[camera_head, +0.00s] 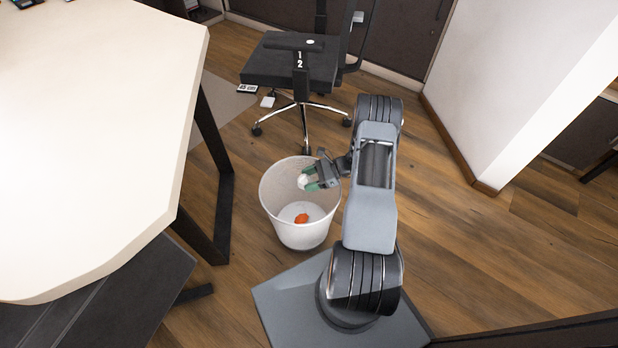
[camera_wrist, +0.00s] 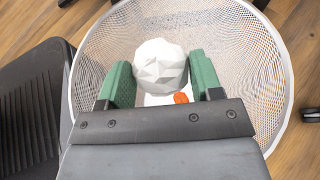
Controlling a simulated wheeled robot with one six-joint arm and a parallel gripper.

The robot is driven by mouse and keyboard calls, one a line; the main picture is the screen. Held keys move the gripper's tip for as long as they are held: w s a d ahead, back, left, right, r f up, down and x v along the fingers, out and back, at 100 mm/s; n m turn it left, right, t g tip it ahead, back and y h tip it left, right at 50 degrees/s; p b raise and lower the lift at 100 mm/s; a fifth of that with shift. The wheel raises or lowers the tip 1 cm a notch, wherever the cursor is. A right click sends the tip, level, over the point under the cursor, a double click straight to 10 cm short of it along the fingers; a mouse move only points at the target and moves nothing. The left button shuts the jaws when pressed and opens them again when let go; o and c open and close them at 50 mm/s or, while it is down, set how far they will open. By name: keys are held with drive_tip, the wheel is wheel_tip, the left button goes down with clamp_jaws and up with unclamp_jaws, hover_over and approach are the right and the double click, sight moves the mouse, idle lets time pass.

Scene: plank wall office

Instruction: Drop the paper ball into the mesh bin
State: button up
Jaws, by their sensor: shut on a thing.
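The white, faceted paper ball (camera_wrist: 159,66) is between the green fingers of my gripper (camera_wrist: 160,80) in the wrist view. My gripper (camera_head: 312,181) is shut on the ball (camera_head: 303,182), which also shows in the head view. The white mesh bin (camera_head: 270,207) stands on the floor to the left of my arm. Its rim (camera_wrist: 78,58) surrounds the ball and fingers in the wrist view. In both views the ball appears over the bin's opening; its exact height against the rim is hard to tell.
An orange-red object (camera_head: 301,218) lies on the bin's bottom. A white-topped desk (camera_head: 90,140) stands at the left, with a dark leg beside the bin. A black office chair (camera_head: 290,68) is behind the bin. Wooden floor (camera_head: 470,240) is open at the right.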

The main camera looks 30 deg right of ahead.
drive_tip(key=shift+f+b, duration=0.75)
drive_tip(key=shift+f, duration=0.65)
drive_tip(key=o, duration=1)
drive_tip(key=shift+c, duration=0.2)
drive_tip(key=p+v, duration=0.3)
drive_tip(key=v, duration=1.1)
